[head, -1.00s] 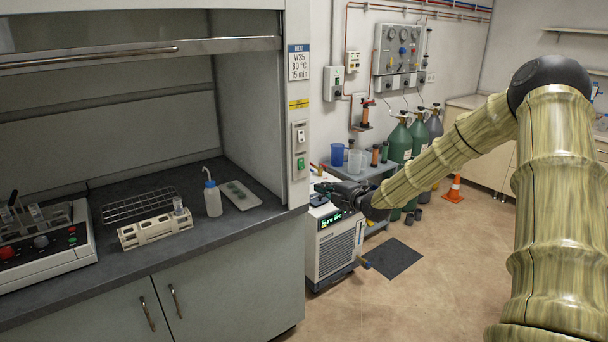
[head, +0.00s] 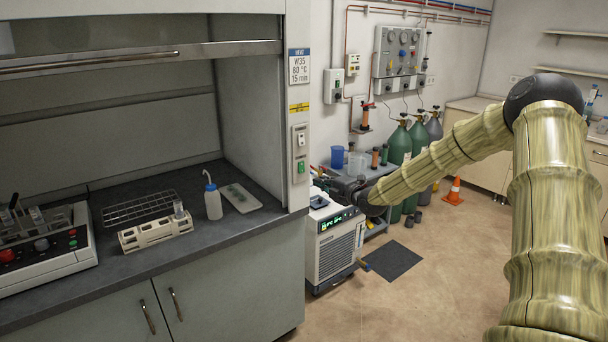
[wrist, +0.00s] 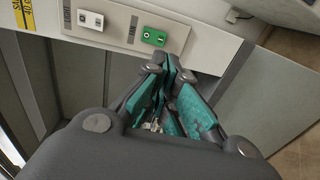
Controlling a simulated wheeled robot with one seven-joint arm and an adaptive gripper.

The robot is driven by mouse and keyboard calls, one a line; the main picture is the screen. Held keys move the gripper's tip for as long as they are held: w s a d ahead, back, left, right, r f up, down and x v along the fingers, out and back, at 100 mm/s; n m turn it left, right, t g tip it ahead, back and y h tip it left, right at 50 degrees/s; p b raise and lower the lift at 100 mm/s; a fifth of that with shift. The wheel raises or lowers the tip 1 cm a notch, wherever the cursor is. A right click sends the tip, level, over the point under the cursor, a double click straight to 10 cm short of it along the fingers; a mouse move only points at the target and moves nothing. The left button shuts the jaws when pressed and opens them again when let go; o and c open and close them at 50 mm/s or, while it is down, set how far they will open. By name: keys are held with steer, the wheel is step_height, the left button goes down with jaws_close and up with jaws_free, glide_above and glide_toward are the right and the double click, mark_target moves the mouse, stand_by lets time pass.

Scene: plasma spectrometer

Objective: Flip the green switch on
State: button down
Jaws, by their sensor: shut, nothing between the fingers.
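The green switch (head: 301,167) is a small rocker on the pale panel (head: 300,183) at the right edge of the fume hood. In the wrist view the green switch (wrist: 154,37) shows white marks; I cannot tell which side is pressed. My gripper (wrist: 169,68) is shut and empty, its teal-padded fingers pointing toward the panel. Its tips appear just below and slightly right of the green switch, with no clear contact. In the head view my gripper (head: 325,184) is small and dark, right of the panel and partly hard to make out.
A white switch (wrist: 91,20) sits beside the green one on the same panel. A chiller unit (head: 335,245) stands below my gripper. The hood bench holds a wash bottle (head: 212,201) and racks. Gas cylinders (head: 400,147) stand behind my arm.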

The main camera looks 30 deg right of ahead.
mark_target(298, 172)
steer(key=shift+w+a+f+p, duration=0.2)
steer(key=shift+w+p, duration=0.35)
steer(key=shift+w, duration=1.25)
steer(key=shift+w+a+f+p, duration=0.1)
steer(key=shift+w+f+p, duration=0.3)
steer(key=shift+w, duration=1.35)
steer(key=shift+w+a+f+p, duration=0.15)
steer(key=shift+w+p, duration=0.5)
steer(key=shift+w, duration=1.15)
steer(key=shift+r, duration=0.1)
